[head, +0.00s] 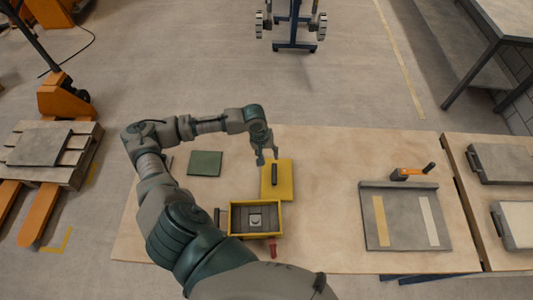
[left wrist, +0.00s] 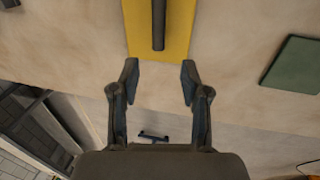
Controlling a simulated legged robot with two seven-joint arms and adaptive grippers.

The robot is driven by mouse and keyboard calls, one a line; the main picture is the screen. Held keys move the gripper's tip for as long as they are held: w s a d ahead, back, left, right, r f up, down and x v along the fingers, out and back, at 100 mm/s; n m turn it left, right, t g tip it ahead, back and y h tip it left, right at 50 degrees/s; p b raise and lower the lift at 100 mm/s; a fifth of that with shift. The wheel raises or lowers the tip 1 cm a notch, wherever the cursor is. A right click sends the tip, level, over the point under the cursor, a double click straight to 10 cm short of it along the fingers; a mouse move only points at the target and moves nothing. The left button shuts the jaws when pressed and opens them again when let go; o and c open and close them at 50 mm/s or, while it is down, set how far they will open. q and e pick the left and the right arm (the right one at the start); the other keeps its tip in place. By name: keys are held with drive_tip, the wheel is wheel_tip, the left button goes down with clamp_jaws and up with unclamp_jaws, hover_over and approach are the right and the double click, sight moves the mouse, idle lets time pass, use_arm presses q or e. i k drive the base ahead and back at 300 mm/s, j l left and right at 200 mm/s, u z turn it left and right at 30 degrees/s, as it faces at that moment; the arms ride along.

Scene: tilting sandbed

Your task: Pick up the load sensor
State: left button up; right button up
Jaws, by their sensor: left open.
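A small pale square part with a round top (head: 255,220), which looks like the load sensor, sits in an open yellow box (head: 232,234) with a dark lining. A flat yellow lid (head: 285,190) with a black bar handle (head: 275,173) lies on the table just behind the box. My left gripper (head: 266,159) is open and empty at the lid's far edge. In the left wrist view the open fingers (left wrist: 160,75) are just short of the yellow lid (left wrist: 178,40) and its black handle (left wrist: 158,25). The sensor is out of the wrist view. My right gripper is not in view.
A green plate (head: 205,163) lies on the wooden table (head: 325,165) left of the lid. A grey tray with two strips (head: 405,222) and an orange-handled tool (head: 408,174) are at the right. A red item (head: 273,248) lies by the box. The table between lid and tray is clear.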

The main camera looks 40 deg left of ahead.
sight(255, 220)
drive_tip(key=k+l, duration=0.5)
drive_tip(key=l, duration=0.15)
drive_tip(key=k+l, duration=0.5)
drive_tip(key=l, duration=0.15)
drive_tip(key=k+l, duration=0.5)
drive_tip(key=l, duration=0.15)
